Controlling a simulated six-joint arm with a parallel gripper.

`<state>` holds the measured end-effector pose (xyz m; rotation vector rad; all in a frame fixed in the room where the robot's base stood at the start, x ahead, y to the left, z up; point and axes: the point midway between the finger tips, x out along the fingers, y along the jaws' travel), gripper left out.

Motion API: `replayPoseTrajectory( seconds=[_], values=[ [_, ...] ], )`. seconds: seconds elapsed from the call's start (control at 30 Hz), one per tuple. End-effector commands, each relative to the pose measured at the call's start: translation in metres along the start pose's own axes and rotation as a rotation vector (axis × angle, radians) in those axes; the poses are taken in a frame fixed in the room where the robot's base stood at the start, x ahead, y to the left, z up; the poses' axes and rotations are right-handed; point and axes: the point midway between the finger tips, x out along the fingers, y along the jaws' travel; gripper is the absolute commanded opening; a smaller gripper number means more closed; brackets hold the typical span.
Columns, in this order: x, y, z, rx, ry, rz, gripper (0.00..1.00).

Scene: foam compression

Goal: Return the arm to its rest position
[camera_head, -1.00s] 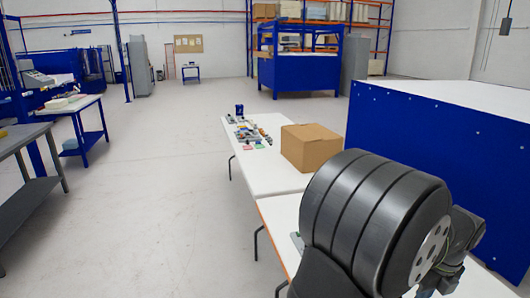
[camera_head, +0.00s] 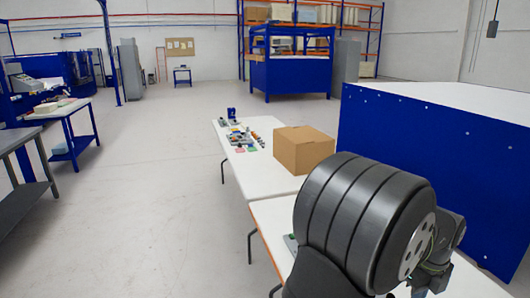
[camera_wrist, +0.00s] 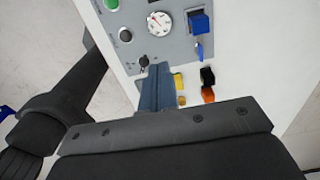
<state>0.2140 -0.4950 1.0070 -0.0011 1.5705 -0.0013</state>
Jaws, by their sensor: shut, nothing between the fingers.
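My gripper (camera_wrist: 156,78) shows in the wrist view, below a grey panel (camera_wrist: 178,48). Its narrow blue-grey fingers are together, with nothing seen between them. The dark bracket of my wrist fills the bottom of that view. In the head view, a large dark ribbed part of my arm (camera_head: 362,222) stands at the lower right, over the near white table. The gripper itself cannot be made out there.
A cardboard box (camera_head: 302,150) and several small parts stand on the far white table (camera_head: 258,178). A blue cabinet (camera_head: 425,165) stands to the right.

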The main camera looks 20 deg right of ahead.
Motion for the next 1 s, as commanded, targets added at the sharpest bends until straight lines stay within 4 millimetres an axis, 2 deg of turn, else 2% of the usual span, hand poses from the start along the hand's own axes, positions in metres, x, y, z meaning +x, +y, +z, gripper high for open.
replayPoseTrajectory(
  seconds=[0.1,0.3,0.9,1.0],
  values=[
    [-0.016,0.0,0.0,0.0,0.0,-0.001,0.0],
    [-0.028,0.0,0.0,0.0,0.0,0.0,0.0],
    [-0.028,0.0,0.0,0.0,0.0,0.001,0.0],
    [-0.031,0.005,0.003,-0.025,-0.002,-0.003,0.0]
  ],
)
